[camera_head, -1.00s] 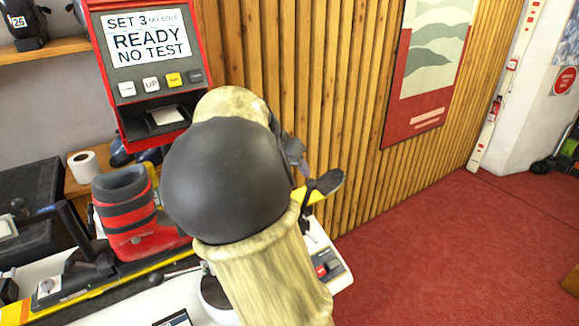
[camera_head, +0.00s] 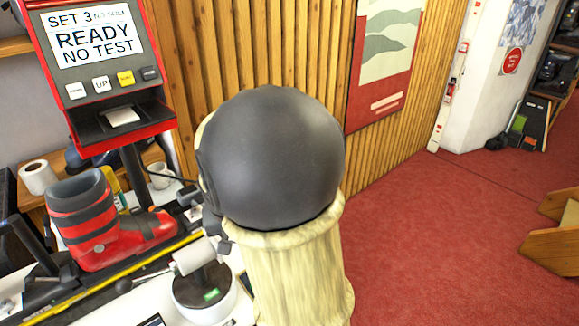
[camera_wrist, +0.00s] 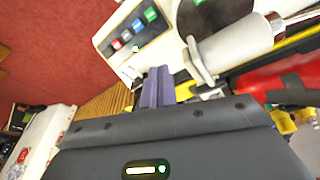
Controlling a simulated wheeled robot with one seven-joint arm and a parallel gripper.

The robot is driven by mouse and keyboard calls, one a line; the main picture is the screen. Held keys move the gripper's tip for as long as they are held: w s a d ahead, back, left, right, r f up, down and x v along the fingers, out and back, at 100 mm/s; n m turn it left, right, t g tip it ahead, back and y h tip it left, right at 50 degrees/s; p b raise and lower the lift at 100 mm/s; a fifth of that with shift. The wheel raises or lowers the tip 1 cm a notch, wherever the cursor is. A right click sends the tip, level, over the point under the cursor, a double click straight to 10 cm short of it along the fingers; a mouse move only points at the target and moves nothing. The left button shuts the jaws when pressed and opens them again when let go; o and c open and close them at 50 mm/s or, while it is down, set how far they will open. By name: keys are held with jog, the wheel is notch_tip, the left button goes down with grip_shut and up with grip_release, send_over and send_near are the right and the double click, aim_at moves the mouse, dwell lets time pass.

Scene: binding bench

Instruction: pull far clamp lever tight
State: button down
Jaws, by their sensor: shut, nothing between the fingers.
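My gripper (camera_wrist: 157,88) shows in the wrist view as two purple-grey fingers. They are shut together and empty, above the bench near its wall-side end. In the head view my own arm hides it. A red and black ski boot (camera_head: 98,218) stands on the bench rail, and part of its red shell (camera_wrist: 268,78) shows in the wrist view. A white-grey metal cylinder (camera_wrist: 245,40) lies to the right of my fingers, apart from them. The far clamp lever cannot be made out clearly; my arm covers that part of the bench in the head view.
A display machine (camera_head: 97,60) reading READY NO TEST stands behind the boot. A button panel (camera_wrist: 138,28) is near my fingers. A black lever (camera_head: 22,235) rises at the left. A slatted wood wall (camera_head: 240,45) borders the bench. Red carpet (camera_head: 430,230) lies open to the right.

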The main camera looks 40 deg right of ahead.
jog(key=s+a+f+n+y, duration=0.1)
jog(key=s+a+f+n, duration=0.3)
jog(key=s+a, duration=0.3)
jog(key=shift+s+y, duration=0.3)
jog(key=shift+s, duration=0.6)
jog(key=shift+a, duration=0.1)
